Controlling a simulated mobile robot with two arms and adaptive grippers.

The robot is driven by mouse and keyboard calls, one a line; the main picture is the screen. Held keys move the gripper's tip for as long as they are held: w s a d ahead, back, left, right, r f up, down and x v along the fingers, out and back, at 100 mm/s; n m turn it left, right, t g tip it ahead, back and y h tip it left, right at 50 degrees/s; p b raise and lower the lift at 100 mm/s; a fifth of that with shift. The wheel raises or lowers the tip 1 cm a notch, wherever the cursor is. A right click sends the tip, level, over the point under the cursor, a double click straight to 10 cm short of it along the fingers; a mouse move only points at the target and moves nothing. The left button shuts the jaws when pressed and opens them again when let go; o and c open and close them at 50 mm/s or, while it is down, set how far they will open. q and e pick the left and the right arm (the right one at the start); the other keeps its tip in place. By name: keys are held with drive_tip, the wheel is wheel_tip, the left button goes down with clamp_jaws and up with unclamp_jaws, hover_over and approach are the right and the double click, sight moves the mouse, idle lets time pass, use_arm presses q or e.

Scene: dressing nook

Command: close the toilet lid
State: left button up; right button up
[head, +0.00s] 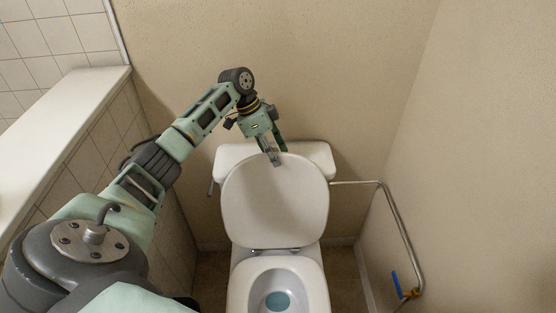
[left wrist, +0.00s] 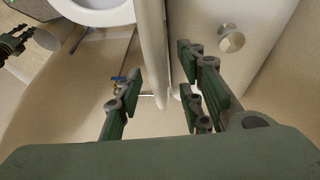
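The white toilet lid (head: 274,203) stands upright in front of the cistern (head: 228,158), over the open toilet bowl (head: 277,297). My left gripper (head: 276,157) is at the lid's top edge. In the left wrist view my left gripper (left wrist: 160,93) has its fingers spread. The lid shows there edge-on (left wrist: 152,40), in line with the gap between them. I cannot tell whether any finger touches it. A dark green part at the far left of the left wrist view seems to be my right gripper (left wrist: 12,42); its fingers are too small to read.
A bent metal rail (head: 400,230) with a blue-handled piece (head: 396,284) runs along the right wall. A tiled ledge (head: 60,130) stands at the left. A round flush button (left wrist: 230,38) is on the cistern. Space above the bowl is clear.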

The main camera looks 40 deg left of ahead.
use_arm(q)
drive_tip(key=shift+x, duration=1.65)
drive_tip(key=shift+c, duration=0.3)
clamp_jaws()
